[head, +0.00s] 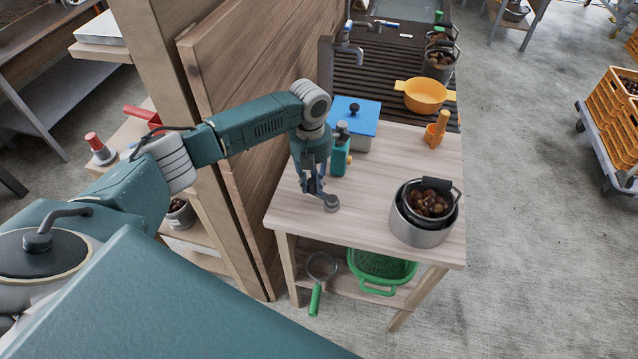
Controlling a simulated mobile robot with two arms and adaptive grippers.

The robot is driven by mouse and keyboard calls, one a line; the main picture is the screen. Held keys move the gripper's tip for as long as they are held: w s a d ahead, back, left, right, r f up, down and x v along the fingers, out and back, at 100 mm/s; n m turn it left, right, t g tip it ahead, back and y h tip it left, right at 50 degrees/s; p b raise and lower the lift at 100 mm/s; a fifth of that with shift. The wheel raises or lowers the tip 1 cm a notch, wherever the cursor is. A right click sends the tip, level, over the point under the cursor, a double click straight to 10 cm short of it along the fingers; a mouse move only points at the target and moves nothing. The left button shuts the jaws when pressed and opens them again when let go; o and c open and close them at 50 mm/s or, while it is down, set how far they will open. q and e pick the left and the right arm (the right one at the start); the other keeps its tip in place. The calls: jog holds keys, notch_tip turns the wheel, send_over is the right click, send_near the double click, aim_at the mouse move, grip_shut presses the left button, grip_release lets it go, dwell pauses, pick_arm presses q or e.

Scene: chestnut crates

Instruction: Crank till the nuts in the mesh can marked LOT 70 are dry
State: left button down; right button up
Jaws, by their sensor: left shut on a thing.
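A dark can of brown nuts (431,204) sits inside a steel bowl (414,234) at the right front of the wooden table. A black tag (437,184) is at its rim; no lettering can be read. More dark cans with nuts (439,62) stand on the ribbed drainboard. My left gripper (318,190) points down over the table's left front, shut on a small grey round-ended thing (331,203). My right gripper is not in view.
A teal bottle (340,157) and a blue-lidded box (356,111) stand just behind my left gripper. A yellow colander (425,95) and an orange holder (436,130) are farther back. A wooden partition (240,80) borders the table's left. The table's middle is clear.

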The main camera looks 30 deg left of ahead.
pick_arm(q)
jog(key=shift+w+r+m, duration=0.15)
jog(key=shift+w+m, duration=0.15)
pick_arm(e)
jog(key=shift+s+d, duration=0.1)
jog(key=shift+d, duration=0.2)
pick_arm(q)
jog(key=c, duration=1.5)
grip_release()
jog(key=shift+o, duration=0.2)
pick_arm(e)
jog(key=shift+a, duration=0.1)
pick_arm(q)
jog(key=shift+s, duration=0.1)
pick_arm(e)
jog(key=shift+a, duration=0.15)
pick_arm(q)
jog(key=shift+d, duration=0.15)
